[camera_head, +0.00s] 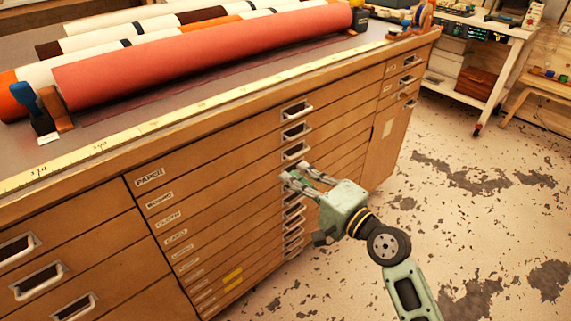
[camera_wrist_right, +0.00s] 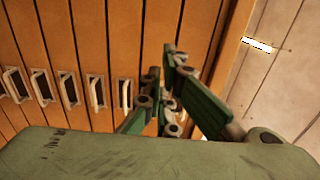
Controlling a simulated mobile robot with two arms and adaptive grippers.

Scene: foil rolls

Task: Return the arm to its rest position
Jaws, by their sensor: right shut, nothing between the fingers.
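My right gripper (camera_head: 291,178) is in front of the wooden drawer cabinet (camera_head: 225,192), beside the column of metal drawer handles. It is shut and empty. In the right wrist view its fingers (camera_wrist_right: 166,72) point at the orange-brown drawer fronts, with a row of handles (camera_wrist_right: 96,92) to their left. Whether the fingertips touch the cabinet I cannot tell. My left gripper is not in view.
A large red roll (camera_head: 205,55) and several others lie on the cabinet top, with a yellow ruler (camera_head: 130,128) along its front edge. A white cart (camera_head: 497,60) stands at back right. The worn floor (camera_head: 480,215) at right is clear.

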